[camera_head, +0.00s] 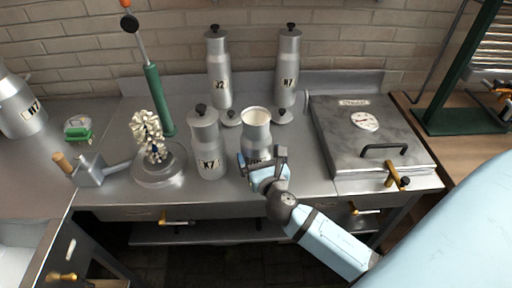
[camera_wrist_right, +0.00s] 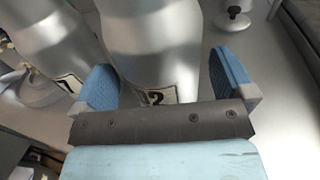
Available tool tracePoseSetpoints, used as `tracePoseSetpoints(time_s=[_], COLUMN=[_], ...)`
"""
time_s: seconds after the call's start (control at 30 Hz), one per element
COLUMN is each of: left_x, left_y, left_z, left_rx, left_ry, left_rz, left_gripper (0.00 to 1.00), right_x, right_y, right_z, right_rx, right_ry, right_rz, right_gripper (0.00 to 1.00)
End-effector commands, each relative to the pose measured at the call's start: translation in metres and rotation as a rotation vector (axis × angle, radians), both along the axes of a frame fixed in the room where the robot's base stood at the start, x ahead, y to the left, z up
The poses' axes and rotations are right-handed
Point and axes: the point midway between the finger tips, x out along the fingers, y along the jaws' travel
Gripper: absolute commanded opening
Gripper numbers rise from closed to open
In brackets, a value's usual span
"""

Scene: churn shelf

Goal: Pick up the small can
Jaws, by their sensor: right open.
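A short metal can (camera_head: 257,130) stands upright with its top open and pale inside, on the steel counter. My right gripper (camera_head: 264,160) is at its front side, open. In the right wrist view the can (camera_wrist_right: 155,50) stands between the two blue finger pads of the gripper (camera_wrist_right: 165,85), with its label partly hidden by the gripper's dark bar. Contact between pads and can cannot be told. A lidded can marked K7 (camera_head: 208,150) stands close to its left. My left gripper is not in view.
Two taller lidded cans (camera_head: 218,75) (camera_head: 287,72) stand behind, with small lids (camera_head: 281,116) near them. A large hinged steel box (camera_head: 350,145) is at right.

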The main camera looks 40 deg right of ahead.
Motion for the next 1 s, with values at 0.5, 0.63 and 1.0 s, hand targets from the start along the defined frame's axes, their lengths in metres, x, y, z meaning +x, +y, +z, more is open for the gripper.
tracePoseSetpoints(time_s=[0.5, 0.63, 1.0], left_x=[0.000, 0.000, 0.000], left_y=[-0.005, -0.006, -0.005], left_z=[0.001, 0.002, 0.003], left_rx=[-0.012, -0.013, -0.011], left_ry=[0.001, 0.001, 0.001], left_rz=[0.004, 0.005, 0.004], left_gripper=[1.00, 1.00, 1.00], right_x=[0.027, 0.027, 0.027], right_y=[-0.008, -0.008, -0.008], right_z=[-0.001, -0.001, 0.004], right_rx=[0.000, 0.000, 0.001], right_ry=[0.001, 0.001, -0.001], right_rz=[0.000, 0.000, 0.000], right_gripper=[0.89, 0.59, 0.56])
